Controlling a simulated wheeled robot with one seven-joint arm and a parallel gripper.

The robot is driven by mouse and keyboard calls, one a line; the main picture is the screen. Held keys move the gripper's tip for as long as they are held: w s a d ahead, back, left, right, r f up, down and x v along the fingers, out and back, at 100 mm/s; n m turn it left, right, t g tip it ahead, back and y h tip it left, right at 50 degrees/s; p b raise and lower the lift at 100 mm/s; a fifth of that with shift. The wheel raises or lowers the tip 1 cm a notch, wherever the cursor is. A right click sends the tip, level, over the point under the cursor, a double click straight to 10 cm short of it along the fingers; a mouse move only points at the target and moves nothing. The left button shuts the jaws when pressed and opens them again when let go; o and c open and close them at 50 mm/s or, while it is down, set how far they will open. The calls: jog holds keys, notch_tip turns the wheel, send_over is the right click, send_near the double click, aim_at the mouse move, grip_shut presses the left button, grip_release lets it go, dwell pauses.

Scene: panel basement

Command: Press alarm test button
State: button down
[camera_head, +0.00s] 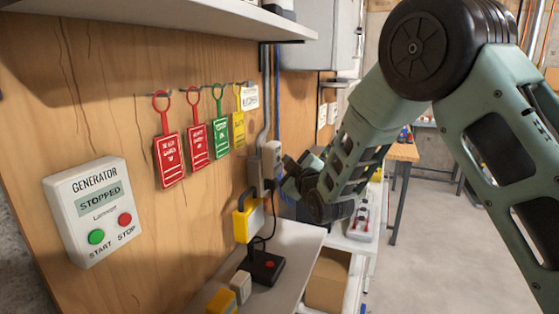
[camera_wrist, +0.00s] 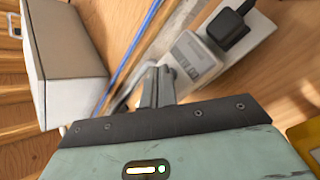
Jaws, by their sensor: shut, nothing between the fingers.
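My gripper (camera_wrist: 158,82) is shut and empty, its fingers together in the wrist view. In the head view my gripper (camera_head: 287,168) is at the wall, right beside a small grey-white unit (camera_head: 272,152). In the wrist view a pale unit with small dark markings (camera_wrist: 193,57) lies just right of the fingertips, on a light plate with a black plug. I cannot tell whether the fingers touch it. No alarm test button can be clearly made out; the arm and fingers hide part of this area.
A generator panel (camera_head: 95,210) with green and red buttons is on the wooden wall at left, with several hanging tags. A white box (camera_wrist: 70,60) is left in the wrist view.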

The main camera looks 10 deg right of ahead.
jog(key=shift+w+a, duration=0.15)
jog(key=shift+a, duration=0.1)
jog(key=shift+d, duration=0.1)
dwell(0.5)
jog(key=shift+s+d+b, duration=0.45)
jog(key=shift+d+b, duration=0.1)
jog(key=shift+b, duration=0.1)
jog(key=s+d, duration=0.1)
jog(key=s+d+b, duration=0.1)
jog(key=d+b, duration=0.1)
jog(key=d, duration=0.1)
jog(key=shift+s+d, duration=0.1)
jog(key=shift+s, duration=0.3)
dwell(0.4)
